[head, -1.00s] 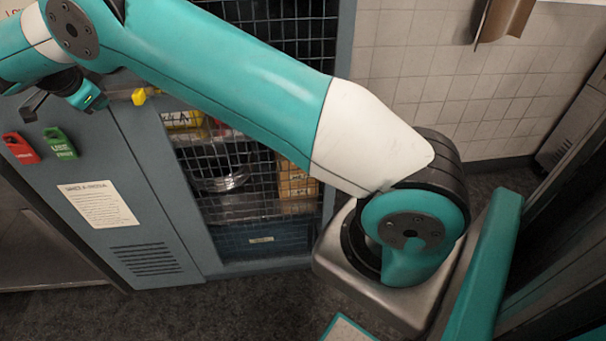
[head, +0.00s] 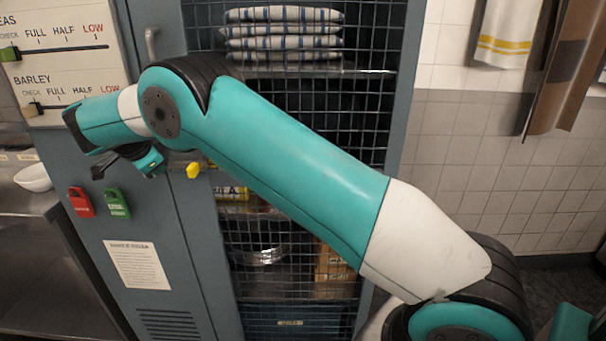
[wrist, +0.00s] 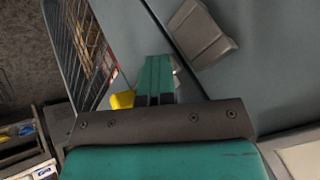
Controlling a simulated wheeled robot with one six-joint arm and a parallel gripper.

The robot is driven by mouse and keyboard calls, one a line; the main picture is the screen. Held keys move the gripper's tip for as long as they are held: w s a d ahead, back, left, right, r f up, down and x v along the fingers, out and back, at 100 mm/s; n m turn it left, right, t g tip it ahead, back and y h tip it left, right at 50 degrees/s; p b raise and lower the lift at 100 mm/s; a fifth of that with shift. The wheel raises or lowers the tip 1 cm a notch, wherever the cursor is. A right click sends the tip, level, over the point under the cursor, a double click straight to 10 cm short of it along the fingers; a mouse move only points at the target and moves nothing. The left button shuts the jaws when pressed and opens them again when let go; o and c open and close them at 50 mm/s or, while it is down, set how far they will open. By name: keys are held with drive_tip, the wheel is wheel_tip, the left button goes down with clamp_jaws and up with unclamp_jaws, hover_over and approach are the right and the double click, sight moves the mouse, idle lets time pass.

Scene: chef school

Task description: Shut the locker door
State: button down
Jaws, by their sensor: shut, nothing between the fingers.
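The locker is grey-blue, with a wire-mesh door (head: 300,185) showing shelves behind it. The door's left edge lies along a solid panel (head: 85,170); whether it is fully flush I cannot tell. A yellow knob (head: 193,171) is on the door's left frame; it also shows in the wrist view (wrist: 122,99). My gripper (head: 150,163) is shut and empty in front of the panel, just left of the knob. In the wrist view its teal fingertips (wrist: 157,75) are together near the door seam. A dark grey block (wrist: 203,35) is on the panel there. My arm hides part of the mesh.
A metal counter with a white bowl (head: 34,178) stands at left. A striped towel (head: 508,30) hangs on the tiled wall at right.

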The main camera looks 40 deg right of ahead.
drive_tip(key=shift+w+d+r, duration=0.15)
drive_tip(key=shift+w+d, duration=0.05)
drive_tip(key=shift+d, duration=0.4)
drive_tip(key=shift+w+d+r, duration=0.1)
drive_tip(key=shift+w+d, duration=0.05)
drive_tip(key=shift+d, duration=0.4)
drive_tip(key=s+a+r+p, duration=0.45)
drive_tip(key=a+r, duration=0.35)
drive_tip(key=a, duration=0.3)
wheel_tip(320, 180, up, 5)
drive_tip(key=s+d+n+y, duration=0.1)
drive_tip(key=s+d+n, duration=0.1)
drive_tip(key=n, duration=0.4)
drive_tip(key=s+d+f+n+g+y, duration=0.1)
drive_tip(key=s+n+y, duration=0.3)
drive_tip(key=s, duration=1.7)
drive_tip(key=s+d+f+n+g+y, duration=0.1)
drive_tip(key=s+n+g+y, duration=0.3)
drive_tip(key=s+n, duration=1)
drive_tip(key=s+d, duration=0.1)
drive_tip(key=s, duration=0.6)
drive_tip(key=shift+n+b, duration=0.4)
